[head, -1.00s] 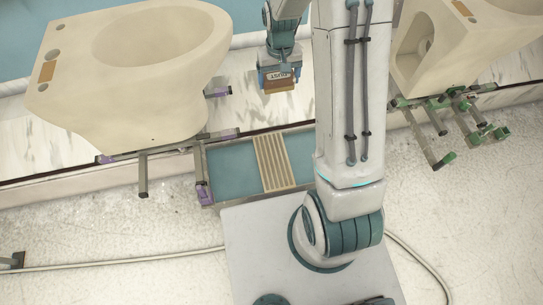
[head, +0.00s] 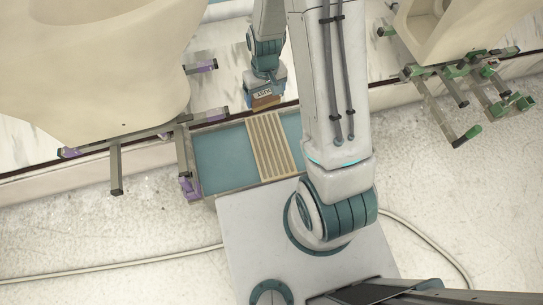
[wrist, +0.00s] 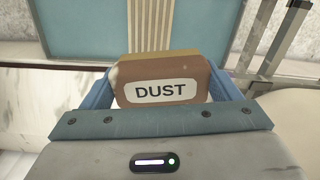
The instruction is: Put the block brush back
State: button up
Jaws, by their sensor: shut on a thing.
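The block brush (wrist: 163,72) is a brown block with a white label reading "DUST". My gripper (wrist: 165,85) is shut on it, one blue finger on each side in the wrist view. In the head view the brush (head: 264,101) hangs from my gripper (head: 264,92) just behind the far edge of a teal tray (head: 222,160). A slatted wooden rack (head: 271,145) crosses the tray. The brush appears held apart from the tray and the rack. Its underside is hidden.
A large cream basin-like ware (head: 95,70) stands at left on a stand with purple-tipped arms (head: 118,150). Another cream piece (head: 445,30) stands at right on green-tipped arms (head: 470,85). A cable (head: 110,265) lies on the pale floor.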

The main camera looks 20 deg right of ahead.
jog(key=s+a+f+n+b, duration=0.1)
jog(key=s+f+b, duration=0.4)
jog(key=f+b, duration=0.75)
jog(key=s+f+n+b, duration=0.1)
jog(key=s+f+b, duration=0.3)
jog(key=f+b, duration=0.8)
jog(key=w+d+f, duration=0.1)
jog(key=w+f, duration=0.2)
jog(key=w+d+f, duration=0.1)
jog(key=w+f, duration=0.2)
jog(key=w, duration=0.1)
jog(key=w+d+f, duration=0.1)
jog(key=w+f, duration=0.2)
jog(key=f, duration=0.1)
jog(key=shift+w+d+b, duration=0.3)
jog(key=shift+w+f+b, duration=0.1)
jog(key=shift+f+b, duration=0.95)
jog(key=shift+f, duration=0.9)
jog(key=shift+n, duration=0.3)
